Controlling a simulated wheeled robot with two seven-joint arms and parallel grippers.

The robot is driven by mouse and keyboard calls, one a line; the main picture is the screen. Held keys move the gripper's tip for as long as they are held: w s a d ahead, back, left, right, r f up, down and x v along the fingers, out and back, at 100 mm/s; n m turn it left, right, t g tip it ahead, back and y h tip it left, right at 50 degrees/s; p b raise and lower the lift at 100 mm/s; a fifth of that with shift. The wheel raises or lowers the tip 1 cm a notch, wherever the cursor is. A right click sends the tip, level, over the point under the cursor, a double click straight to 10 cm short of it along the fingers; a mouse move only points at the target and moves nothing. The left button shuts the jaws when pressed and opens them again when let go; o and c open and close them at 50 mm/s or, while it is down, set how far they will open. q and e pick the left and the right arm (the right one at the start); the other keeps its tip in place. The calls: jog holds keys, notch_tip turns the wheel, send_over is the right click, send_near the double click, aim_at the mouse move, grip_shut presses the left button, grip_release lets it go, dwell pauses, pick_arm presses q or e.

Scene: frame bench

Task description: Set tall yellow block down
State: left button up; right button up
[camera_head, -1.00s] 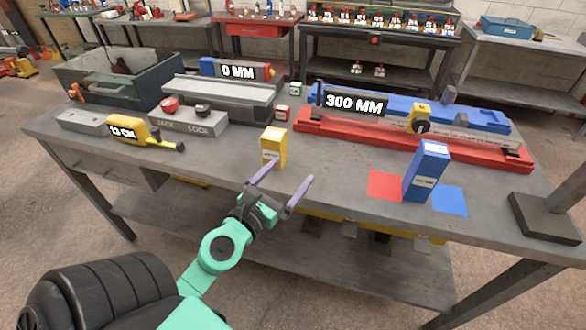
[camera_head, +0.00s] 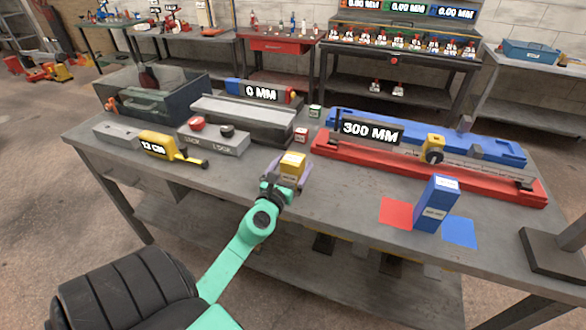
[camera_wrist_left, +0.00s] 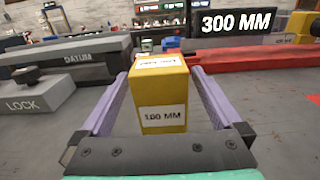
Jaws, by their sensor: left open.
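The tall yellow block (camera_head: 291,163) stands upright on the grey bench, near its front edge. In the left wrist view the yellow block (camera_wrist_left: 163,92) shows a "100 MM" label and sits between the two purple fingers. My left gripper (camera_head: 288,176) is open around the block, one finger on each side. In the left wrist view the left gripper (camera_wrist_left: 163,98) shows a gap between each finger and the block. The block's lower part is hidden behind the gripper in the head view. My right gripper is not in view.
A blue block (camera_head: 434,205) stands between a red square (camera_head: 396,213) and a blue square (camera_head: 459,232) at right. A red rail (camera_head: 420,170) lies behind. Bench front between is clear.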

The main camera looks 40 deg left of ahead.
pick_arm(q)
jog(key=shift+w+a, duration=0.1)
jog(key=shift+w, duration=0.2)
jog(key=shift+s, duration=0.1)
grip_shut()
jog(key=shift+r, duration=0.15)
